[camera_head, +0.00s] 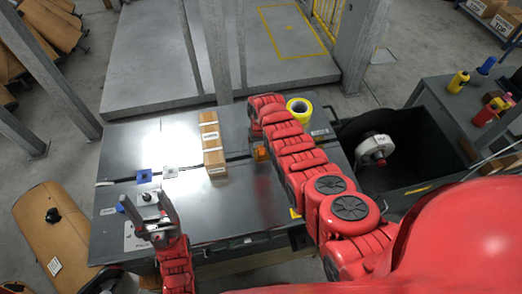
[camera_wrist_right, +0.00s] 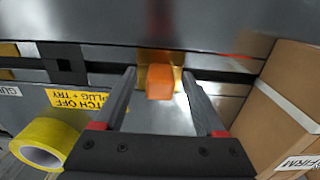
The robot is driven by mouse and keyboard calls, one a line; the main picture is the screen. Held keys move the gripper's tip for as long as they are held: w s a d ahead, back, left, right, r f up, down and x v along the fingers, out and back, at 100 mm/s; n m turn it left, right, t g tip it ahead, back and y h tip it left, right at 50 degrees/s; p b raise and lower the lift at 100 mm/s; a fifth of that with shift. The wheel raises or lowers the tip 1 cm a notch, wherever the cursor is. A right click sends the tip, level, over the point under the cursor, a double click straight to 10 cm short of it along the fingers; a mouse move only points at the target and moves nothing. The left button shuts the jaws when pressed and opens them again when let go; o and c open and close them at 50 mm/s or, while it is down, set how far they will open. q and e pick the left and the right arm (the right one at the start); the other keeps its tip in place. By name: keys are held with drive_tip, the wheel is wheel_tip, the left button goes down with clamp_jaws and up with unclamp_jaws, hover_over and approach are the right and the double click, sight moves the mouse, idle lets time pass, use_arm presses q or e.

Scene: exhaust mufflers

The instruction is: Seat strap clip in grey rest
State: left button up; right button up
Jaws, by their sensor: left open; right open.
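An orange block (camera_wrist_right: 159,82) sits on a brass-yellow base across a dark band on the grey table; it also shows in the head view (camera_head: 260,153). I cannot tell if it is the strap clip. My right gripper (camera_wrist_right: 159,75) is open, with its fingers on either side of the block in the wrist view; contact is not visible. In the head view a blue square piece (camera_head: 143,176) lies left on the band, beside a small light-grey piece (camera_head: 170,172), possibly the grey rest.
A long cardboard box (camera_head: 213,145) stands between my grippers. A yellow tape roll (camera_head: 299,108) lies at the table's right. A dark bin (camera_head: 415,140) with a white round part (camera_head: 375,147) is beyond the right edge. The table's front middle is clear.

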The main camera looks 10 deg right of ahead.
idle(0.3)
clamp_jaws()
idle(0.3)
drive_tip(key=shift+r, duration=0.15)
